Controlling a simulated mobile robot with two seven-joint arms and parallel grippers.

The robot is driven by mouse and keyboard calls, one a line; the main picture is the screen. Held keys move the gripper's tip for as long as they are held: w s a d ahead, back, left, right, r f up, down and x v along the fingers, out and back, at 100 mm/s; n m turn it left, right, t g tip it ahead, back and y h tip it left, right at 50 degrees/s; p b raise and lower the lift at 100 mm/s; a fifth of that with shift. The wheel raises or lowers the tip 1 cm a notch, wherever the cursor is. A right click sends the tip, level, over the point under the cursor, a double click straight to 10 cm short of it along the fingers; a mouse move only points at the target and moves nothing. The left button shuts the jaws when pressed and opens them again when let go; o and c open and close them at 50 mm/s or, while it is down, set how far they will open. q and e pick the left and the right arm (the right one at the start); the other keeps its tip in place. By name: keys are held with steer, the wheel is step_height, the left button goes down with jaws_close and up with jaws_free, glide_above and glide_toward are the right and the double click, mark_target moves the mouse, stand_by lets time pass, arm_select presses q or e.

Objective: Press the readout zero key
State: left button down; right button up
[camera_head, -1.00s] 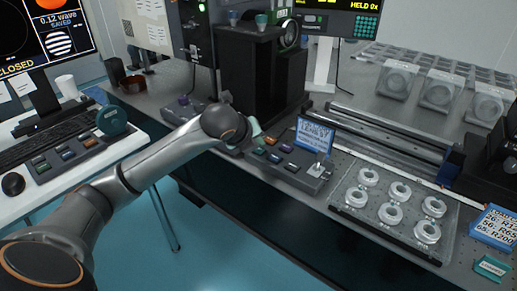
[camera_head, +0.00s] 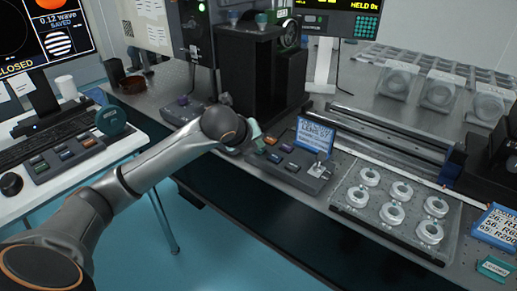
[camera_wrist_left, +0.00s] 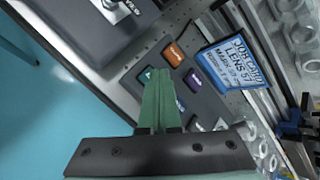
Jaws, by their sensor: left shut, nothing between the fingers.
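A dark key panel (camera_head: 310,184) stands on the grey optical table near its front edge, with small coloured keys. In the left wrist view the panel shows an orange key (camera_wrist_left: 173,53), a purple key (camera_wrist_left: 193,79), a teal key (camera_wrist_left: 147,75) and pale keys (camera_wrist_left: 195,125). Key labels are too small to read, so I cannot tell which is the zero key. My left gripper (camera_wrist_left: 159,72) is shut and empty, its green fingertips over the panel beside the teal key. Contact cannot be told. A readout (camera_head: 352,5) at the top shows HELD 0x. My right gripper is out of view.
A blue job card (camera_head: 316,133) stands behind the panel. A tray of white rings (camera_head: 350,208) lies to its right, and a black instrument (camera_head: 262,75) behind. Another key box (camera_head: 185,110) is left of my wrist. A white desk (camera_head: 70,180) holds a further key pad (camera_head: 65,157).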

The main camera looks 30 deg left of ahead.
mark_target(257, 152)
arm_select(q)
steer(key=shift+r+p, duration=0.35)
steer(key=shift+r, duration=0.45)
steer(key=shift+r+p, duration=1.5)
steer(key=shift+r, duration=1.05)
